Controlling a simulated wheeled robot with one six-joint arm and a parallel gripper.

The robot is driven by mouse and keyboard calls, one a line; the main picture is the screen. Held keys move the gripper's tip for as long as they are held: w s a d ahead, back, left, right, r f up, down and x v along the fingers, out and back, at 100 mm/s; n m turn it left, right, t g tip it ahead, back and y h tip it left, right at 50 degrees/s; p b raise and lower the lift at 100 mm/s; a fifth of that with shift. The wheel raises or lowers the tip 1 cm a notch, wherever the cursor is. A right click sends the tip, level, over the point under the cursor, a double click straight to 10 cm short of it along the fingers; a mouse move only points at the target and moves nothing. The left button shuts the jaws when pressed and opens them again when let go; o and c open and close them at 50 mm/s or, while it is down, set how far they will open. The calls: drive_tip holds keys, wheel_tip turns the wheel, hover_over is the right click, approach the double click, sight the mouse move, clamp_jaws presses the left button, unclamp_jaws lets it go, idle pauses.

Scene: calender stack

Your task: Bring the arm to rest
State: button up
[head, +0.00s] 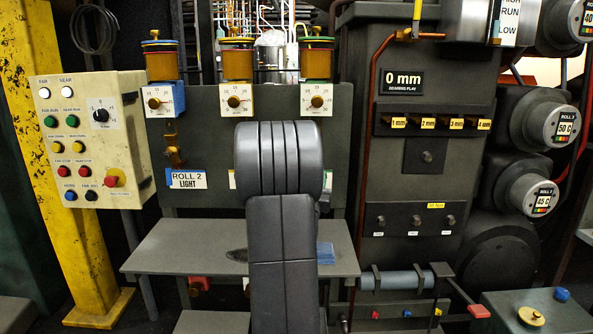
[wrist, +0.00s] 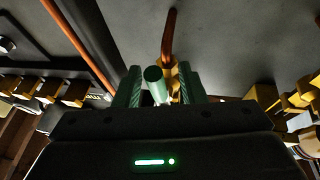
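My arm (head: 280,215) stands folded upright in the middle of the head view, its dark grey links hiding part of the panel and shelf. My gripper (wrist: 160,84) does not show in the head view. In the wrist view its two green fingers stand apart. A green rounded handle (wrist: 153,74) appears between them, with dark gaps on both sides, so the fingers do not look closed on it. Behind it is a brass fitting (wrist: 171,80) on a copper pipe (wrist: 169,36). I cannot tell how far the handle is from the fingers.
A grey shelf (head: 190,250) lies around my arm, with a blue block (head: 325,253) on it. A control box (head: 95,140) and yellow column (head: 45,130) are at left. A dark cabinet (head: 425,250) and roll ends (head: 562,126) are at right. A red-ended lever (head: 479,311) juts out lower right.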

drive_tip(key=shift+a+r+m+g+h+p, duration=0.15)
drive_tip(key=shift+a+m+g+h+p, duration=0.2)
drive_tip(key=shift+m+h+p, duration=0.5)
drive_tip(key=shift+a+y, duration=0.1)
drive_tip(key=shift+y, duration=0.25)
